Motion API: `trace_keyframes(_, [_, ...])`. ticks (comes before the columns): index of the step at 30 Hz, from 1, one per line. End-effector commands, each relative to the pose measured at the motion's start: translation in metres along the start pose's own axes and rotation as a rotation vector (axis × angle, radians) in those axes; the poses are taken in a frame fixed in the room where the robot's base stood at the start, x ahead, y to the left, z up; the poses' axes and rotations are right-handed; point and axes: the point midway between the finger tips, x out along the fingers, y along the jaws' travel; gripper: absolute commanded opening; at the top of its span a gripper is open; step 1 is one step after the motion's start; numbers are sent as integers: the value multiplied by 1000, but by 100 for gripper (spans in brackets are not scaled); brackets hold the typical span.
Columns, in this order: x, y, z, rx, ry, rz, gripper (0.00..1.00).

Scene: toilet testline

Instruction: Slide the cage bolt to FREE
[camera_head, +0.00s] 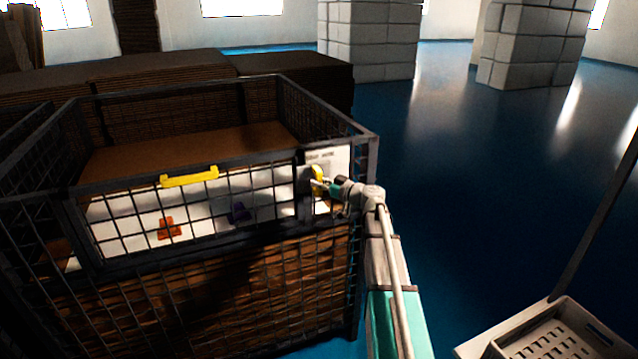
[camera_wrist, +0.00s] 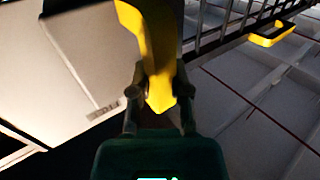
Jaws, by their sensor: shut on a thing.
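The cage bolt (camera_head: 318,172) is a yellow piece at the right end of the cage's front, beside a pale plate (camera_head: 341,158) with small dark lettering. My gripper (camera_head: 320,184) is at the bolt. In the wrist view the yellow bolt (camera_wrist: 160,60) runs down between the two fingers of my gripper (camera_wrist: 158,105), which is shut on it. The pale plate (camera_wrist: 60,70) fills the left of that view, with a small printed label that is too blurred to read for certain. The bolt's far end is cut off at the top of the view.
The dark mesh cage (camera_head: 200,285) has a yellow handle (camera_head: 190,177) on its front panel. A pale slotted basket (camera_head: 560,335) is at the lower right. The blue floor to the right is open.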

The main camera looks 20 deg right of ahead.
Motion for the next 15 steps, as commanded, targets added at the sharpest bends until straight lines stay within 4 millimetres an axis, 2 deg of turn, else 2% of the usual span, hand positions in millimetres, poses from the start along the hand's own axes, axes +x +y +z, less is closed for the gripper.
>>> trace_keyframes(8, [-3, 7, 0, 0, 0, 1, 0])
trace_keyframes(15, [-22, 37, 0, 0, 0, 3, 0])
